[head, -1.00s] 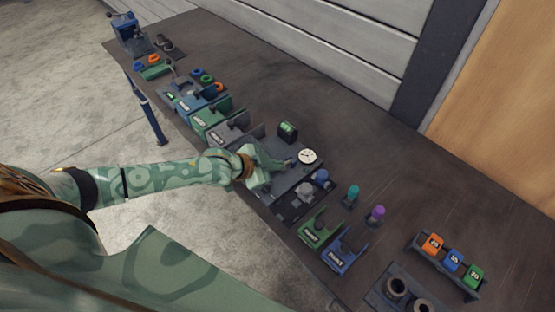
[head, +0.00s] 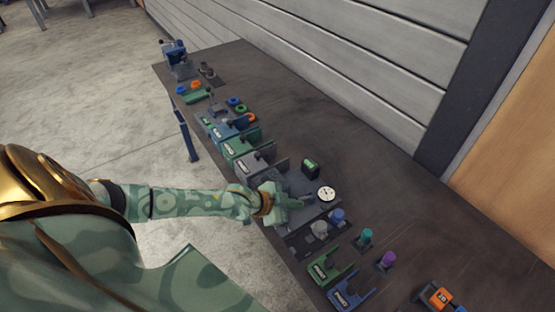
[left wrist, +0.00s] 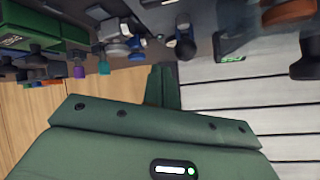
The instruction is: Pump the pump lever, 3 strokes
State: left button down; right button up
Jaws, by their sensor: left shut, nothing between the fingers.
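My left gripper (head: 296,201) is at the front edge of the bench, over a grey plate (head: 318,213) with a round white dial (head: 327,194) at its right end. Its green fingers (left wrist: 164,86) are together in the left wrist view, with nothing between them. I cannot make out the pump lever clearly; the gripper covers part of the grey plate. A small green display box (head: 310,167) stands behind the plate, and its lit label shows in the left wrist view (left wrist: 231,58). My right gripper is not in view.
Left of the plate are grey and green holders (head: 241,147). Right of it are a grey and blue knob unit (head: 320,229), a teal peg (head: 365,236), a purple peg (head: 387,260) and labelled green and blue holders (head: 330,267). The bench's back strip (head: 390,190) is clear.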

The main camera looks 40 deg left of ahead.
pick_arm(q)
jog(key=s+a+r, duration=0.1)
jog(key=s+a, duration=0.2)
jog(key=s, duration=0.3)
jog(key=shift+s+a+r+p, duration=0.25)
jog(key=shift+a+r+p, duration=0.05)
jog(key=shift+r+p, duration=0.05)
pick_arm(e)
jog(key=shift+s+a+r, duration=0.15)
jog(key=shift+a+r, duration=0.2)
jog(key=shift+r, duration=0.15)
pick_arm(q)
jog(key=shift+a, duration=0.15)
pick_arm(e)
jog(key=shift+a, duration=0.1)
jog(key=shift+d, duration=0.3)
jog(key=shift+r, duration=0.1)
